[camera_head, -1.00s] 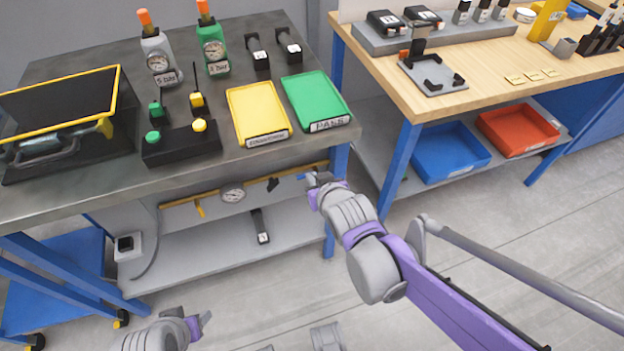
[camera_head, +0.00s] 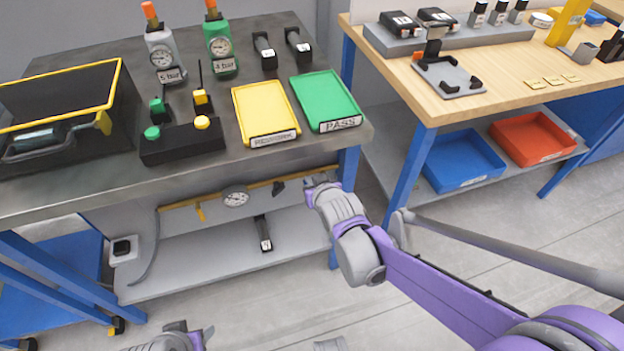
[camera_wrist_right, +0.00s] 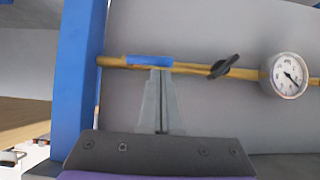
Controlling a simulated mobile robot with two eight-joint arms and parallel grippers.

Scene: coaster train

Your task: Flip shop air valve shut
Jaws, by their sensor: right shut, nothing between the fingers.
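A brass air pipe (camera_head: 262,185) runs under the front of the grey workbench. A short blue lever (camera_wrist_right: 150,61) lies along it near the blue table leg in the right wrist view. A black lever (camera_wrist_right: 225,67) sits tilted on the pipe between the blue lever and the round gauge (camera_wrist_right: 287,74). My right gripper (camera_wrist_right: 160,72) is shut and empty, its tips at the blue lever's edge; I cannot tell if they touch. In the head view the right gripper (camera_head: 316,181) hides the blue lever. My left gripper (camera_head: 195,334) is cut off at the bottom edge.
A blue table leg (camera_head: 347,174) stands close beside my right gripper. The tabletop with its green tray (camera_head: 325,100) and yellow tray (camera_head: 265,112) overhangs the pipe. A lower shelf (camera_head: 200,262) lies below.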

